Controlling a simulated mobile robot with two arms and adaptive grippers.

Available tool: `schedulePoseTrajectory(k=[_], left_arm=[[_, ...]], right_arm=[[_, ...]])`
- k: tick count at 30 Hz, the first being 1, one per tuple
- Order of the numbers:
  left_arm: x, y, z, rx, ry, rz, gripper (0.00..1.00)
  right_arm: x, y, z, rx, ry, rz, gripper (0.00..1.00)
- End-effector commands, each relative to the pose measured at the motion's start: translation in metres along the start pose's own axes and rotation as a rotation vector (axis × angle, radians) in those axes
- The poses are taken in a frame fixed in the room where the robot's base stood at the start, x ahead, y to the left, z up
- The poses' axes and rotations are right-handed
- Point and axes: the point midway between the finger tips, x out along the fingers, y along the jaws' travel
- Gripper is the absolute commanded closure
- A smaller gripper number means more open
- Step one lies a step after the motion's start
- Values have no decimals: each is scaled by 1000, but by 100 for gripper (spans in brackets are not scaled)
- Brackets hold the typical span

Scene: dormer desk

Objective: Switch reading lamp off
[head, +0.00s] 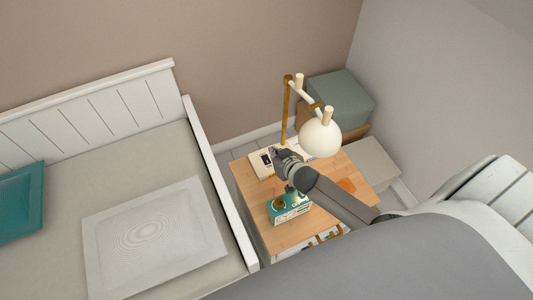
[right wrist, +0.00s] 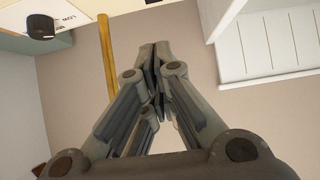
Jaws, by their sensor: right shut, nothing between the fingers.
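The reading lamp stands on a wooden bedside table (head: 249,188), with a brass pole (head: 285,115) and a round cream shade (head: 320,139). Its pale base (head: 257,169) has a dark control on top. In the right wrist view, a black knob (right wrist: 40,26) sits on a white panel with small lettering at the upper left, beside the brass pole (right wrist: 107,70). My right gripper (head: 279,154) is near the base and pole; contact cannot be told. In the right wrist view its fingers (right wrist: 153,55) are shut and empty, apart from the knob. My left gripper is out of view.
A teal box (head: 292,208) with a round brass item on it stands at the table's front. An orange item (head: 346,185) lies right of my arm. The bed's side rail (head: 222,190) borders the table's left. Stacked boxes (head: 341,98) stand behind the lamp.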

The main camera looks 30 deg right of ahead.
Motion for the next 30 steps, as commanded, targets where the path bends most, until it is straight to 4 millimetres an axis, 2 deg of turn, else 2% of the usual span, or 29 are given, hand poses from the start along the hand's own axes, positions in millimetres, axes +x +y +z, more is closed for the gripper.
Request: schedulePoseTrajectory(k=[2,5,16,22,30], left_arm=[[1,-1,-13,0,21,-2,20],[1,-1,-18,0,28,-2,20],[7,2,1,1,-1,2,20],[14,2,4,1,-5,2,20],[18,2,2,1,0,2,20]], right_arm=[[13,-1,-1,0,1,0,100],[28,-1,-1,2,1,0,100],[79,-1,0,0,0,-1,100],[96,-1,20,1,-2,-1,100],[105,-1,28,2,0,-1,100]])
